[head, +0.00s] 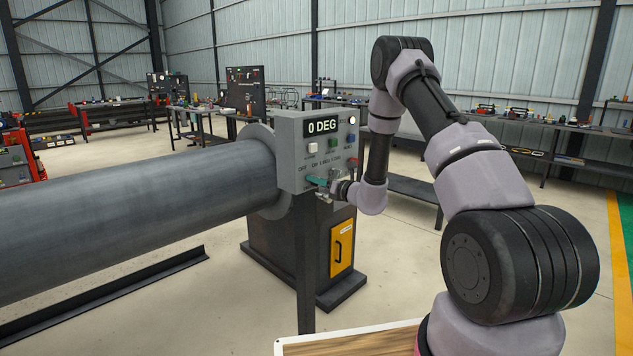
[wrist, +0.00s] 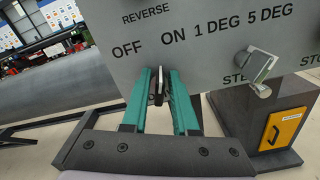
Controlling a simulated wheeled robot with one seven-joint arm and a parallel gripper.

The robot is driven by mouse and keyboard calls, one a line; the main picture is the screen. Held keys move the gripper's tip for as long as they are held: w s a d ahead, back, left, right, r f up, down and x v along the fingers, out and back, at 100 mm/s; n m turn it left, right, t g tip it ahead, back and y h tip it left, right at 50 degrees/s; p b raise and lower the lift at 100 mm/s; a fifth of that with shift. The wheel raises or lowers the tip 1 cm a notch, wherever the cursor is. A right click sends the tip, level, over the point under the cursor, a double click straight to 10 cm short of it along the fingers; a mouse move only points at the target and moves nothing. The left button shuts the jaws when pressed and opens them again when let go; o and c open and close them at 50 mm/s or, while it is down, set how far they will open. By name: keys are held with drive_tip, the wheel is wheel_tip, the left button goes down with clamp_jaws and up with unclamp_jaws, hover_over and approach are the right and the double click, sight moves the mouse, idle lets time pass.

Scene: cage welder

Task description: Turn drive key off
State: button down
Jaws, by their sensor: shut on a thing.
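The drive key (wrist: 158,88) is a dark, thin tab on the grey control box, below and between the OFF and ON labels in the wrist view. It stands about upright there, and I cannot tell clearly which label it points to. My gripper (wrist: 159,82) has two teal fingers, one on each side of the key, shut on it. In the head view my gripper (head: 317,181) is at the lower front of the control box (head: 293,150), and the key is too small to make out behind it.
The box display (head: 322,126) reads 0 DEG. A silver step knob (wrist: 262,73) sits right of the key under the 1 DEG and 5 DEG labels. Several buttons are above. A large grey pipe (head: 130,210) extends left from the box. The floor around is mostly clear.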

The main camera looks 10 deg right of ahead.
drive_tip(key=n, duration=0.5)
drive_tip(key=shift+s+a, duration=0.1)
drive_tip(key=shift+s+a+n, duration=0.1)
drive_tip(key=shift+n, duration=2.3)
drive_tip(key=c, duration=0.9)
unclamp_jaws()
drive_tip(key=v, duration=1)
drive_tip(key=shift+s+d, duration=0.2)
drive_tip(key=shift+s, duration=0.15)
